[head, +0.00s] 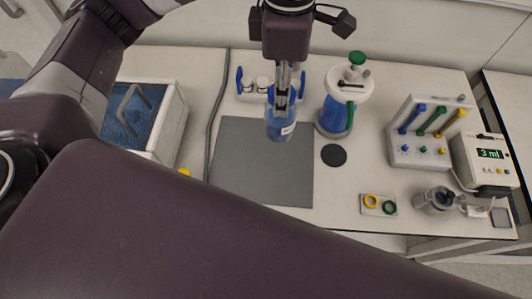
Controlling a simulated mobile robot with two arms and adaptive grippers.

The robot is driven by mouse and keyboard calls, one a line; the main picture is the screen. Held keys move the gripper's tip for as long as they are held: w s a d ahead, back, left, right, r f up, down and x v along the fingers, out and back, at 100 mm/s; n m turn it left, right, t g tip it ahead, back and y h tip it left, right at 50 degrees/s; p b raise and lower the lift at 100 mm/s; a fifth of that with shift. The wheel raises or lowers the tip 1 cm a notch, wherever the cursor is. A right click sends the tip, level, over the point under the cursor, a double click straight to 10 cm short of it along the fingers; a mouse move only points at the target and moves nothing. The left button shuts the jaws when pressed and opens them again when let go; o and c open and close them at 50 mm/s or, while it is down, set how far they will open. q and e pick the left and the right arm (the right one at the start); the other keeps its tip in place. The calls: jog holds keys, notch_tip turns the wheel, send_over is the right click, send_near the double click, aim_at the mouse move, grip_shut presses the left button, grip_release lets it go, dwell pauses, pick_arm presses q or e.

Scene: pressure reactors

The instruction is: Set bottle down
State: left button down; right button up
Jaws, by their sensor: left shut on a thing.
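My left gripper (283,92) comes down from the top centre and is shut on a clear bottle (280,126) with blue contents and a pale label. The bottle hangs upright in front of the grey mat (262,180), at its upper right part. I cannot tell whether its bottom touches the mat. My right gripper does not show.
A blue vessel with a green knob (334,115) stands right of the bottle, beside a black disc (333,155). A white rack (253,92) is behind. A valve panel (421,150), a "3 ml" device (489,153) and a ring plate (378,205) are right.

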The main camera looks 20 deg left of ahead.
pick_arm(q)
notch_tip(320, 180, down, 20)
jog(key=p, duration=0.4)
jog(key=shift+r, duration=0.2)
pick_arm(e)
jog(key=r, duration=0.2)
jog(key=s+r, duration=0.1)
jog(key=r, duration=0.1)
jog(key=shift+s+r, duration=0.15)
pick_arm(q)
jog(key=shift+f, duration=0.1)
jog(key=shift+f, duration=0.1)
jog(key=c, duration=1.3)
grip_release()
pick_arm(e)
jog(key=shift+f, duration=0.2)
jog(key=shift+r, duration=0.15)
